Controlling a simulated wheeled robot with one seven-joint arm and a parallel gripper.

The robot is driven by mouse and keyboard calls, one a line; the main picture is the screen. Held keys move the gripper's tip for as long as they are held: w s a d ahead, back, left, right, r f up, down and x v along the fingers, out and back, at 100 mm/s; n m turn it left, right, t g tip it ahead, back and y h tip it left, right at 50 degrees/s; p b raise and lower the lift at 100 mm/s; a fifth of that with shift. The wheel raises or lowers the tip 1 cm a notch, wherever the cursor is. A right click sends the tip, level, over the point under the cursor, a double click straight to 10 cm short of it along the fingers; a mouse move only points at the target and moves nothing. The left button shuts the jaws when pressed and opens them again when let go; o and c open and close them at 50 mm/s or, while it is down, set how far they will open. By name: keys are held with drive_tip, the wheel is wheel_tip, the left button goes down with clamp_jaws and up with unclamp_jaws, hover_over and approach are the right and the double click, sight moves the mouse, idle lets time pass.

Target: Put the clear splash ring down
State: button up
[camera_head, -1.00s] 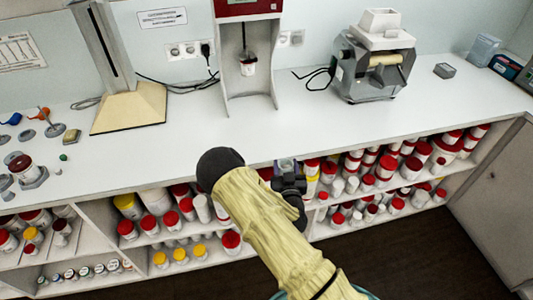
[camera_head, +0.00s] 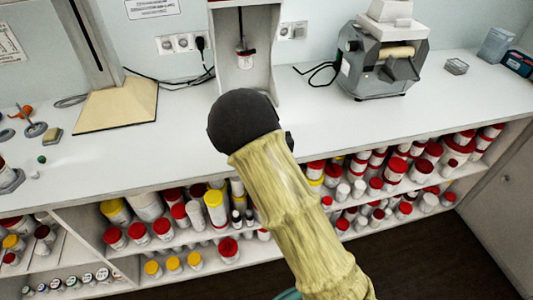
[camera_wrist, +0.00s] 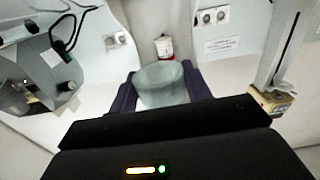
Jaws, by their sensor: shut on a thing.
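The clear splash ring (camera_wrist: 163,86) shows in the wrist view as a pale, translucent, greenish-grey cylinder. My gripper (camera_wrist: 160,80) is shut on it, with a dark finger against each side. The ring is held in front of the white mixing stand, and I cannot tell its height above the counter. In the head view my own arm and dark wrist hide both the gripper and the ring.
The white counter (camera_head: 185,150) is clear around the stand's foot. A grey roller mill (camera_head: 385,60) stands to the right and a tall stand with a beige base (camera_head: 115,105) to the left. Shelves below hold many red-capped and yellow-capped jars. A cable lies beside the mill.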

wheel_tip(320, 180, down, 5)
drive_tip(key=shift+a+f, duration=0.1)
drive_tip(key=shift+f, duration=0.35)
drive_tip(key=shift+f, duration=0.1)
drive_tip(key=shift+f+p, duration=0.35)
drive_tip(key=shift+f, duration=1.65)
drive_tip(key=shift+f, duration=0.15)
drive_tip(key=o, duration=1)
drive_tip(key=shift+o, duration=0.2)
